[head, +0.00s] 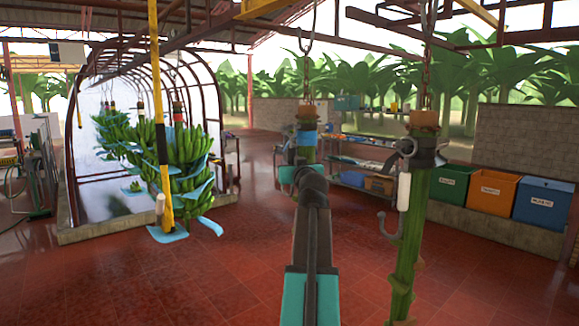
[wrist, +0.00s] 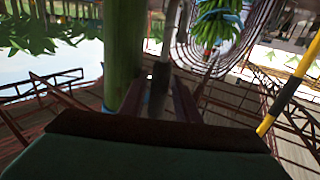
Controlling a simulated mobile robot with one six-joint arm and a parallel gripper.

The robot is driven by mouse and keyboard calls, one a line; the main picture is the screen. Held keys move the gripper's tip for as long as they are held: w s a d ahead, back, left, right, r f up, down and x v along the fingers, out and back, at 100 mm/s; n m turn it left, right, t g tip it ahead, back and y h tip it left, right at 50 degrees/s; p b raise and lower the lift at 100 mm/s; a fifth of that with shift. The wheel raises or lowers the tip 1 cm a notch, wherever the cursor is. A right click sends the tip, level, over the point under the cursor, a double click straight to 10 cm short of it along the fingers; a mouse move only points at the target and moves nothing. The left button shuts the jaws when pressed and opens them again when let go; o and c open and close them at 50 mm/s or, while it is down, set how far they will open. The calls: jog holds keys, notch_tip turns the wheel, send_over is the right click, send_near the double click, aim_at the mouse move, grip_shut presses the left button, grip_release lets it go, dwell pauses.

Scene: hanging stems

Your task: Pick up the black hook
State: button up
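A black hook hangs by the central stem (head: 307,113); in the head view it is mostly lost behind my arm. In the wrist view, which is upside down, a dark rod that looks like the hook's shaft (wrist: 160,75) runs beside the green stem (wrist: 124,50). My gripper (wrist: 160,95) has its two dark fingers apart, one either side of the rod. I cannot tell whether they touch it. In the head view, my gripper is hidden beyond my dark wrist. A second, grey hook (head: 389,228) with a white handle hangs on the right stem (head: 413,215).
A yellow and black pole (head: 162,130) hangs left of my arm, also visible in the wrist view (wrist: 290,90). A banana bunch (head: 188,160) hangs behind it. Green, orange and blue bins (head: 492,190) stand at the right wall. The red tiled floor is open.

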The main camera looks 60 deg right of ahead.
dwell(0.4)
grip_shut()
jog(key=shift+r+b, duration=0.3)
jog(key=shift+b, duration=0.25)
jog(key=w+a+b, duration=0.1)
jog(key=w+a, duration=0.1)
jog(key=a, duration=0.6)
jog(key=w+a+b, duration=0.2)
jog(key=w+a, duration=0.1)
jog(key=a, duration=0.6)
jog(key=shift+w+b, duration=0.3)
jog(key=shift+w, duration=0.05)
jog(key=shift+a+r, duration=0.1)
jog(key=shift+r, duration=0.05)
jog(key=shift+a, duration=0.15)
